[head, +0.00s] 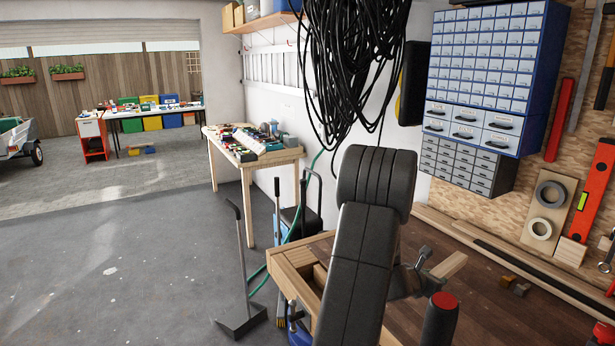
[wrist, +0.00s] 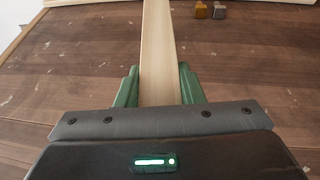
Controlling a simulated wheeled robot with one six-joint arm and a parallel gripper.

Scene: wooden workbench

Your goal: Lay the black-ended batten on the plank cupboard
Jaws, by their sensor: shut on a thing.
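In the wrist view a pale wooden batten (wrist: 158,45) runs away from me, up to the top edge of the picture. My gripper (wrist: 158,78) is shut on it, with one green finger against each side. No black end shows on the part in view; both its ends are out of sight there. A short pale piece of wood (head: 450,265) sticks out to the right of the arm, probably part of the batten. I cannot make out a plank cupboard in either view.
The brown workbench top (head: 480,310) lies below. Two small blocks (wrist: 209,11) sit on it, also in the head view (head: 514,285). Long strips (head: 510,262) lie along the wall. A blue drawer cabinet (head: 485,75) and black cables (head: 355,60) hang above. A side table (head: 252,155) stands behind.

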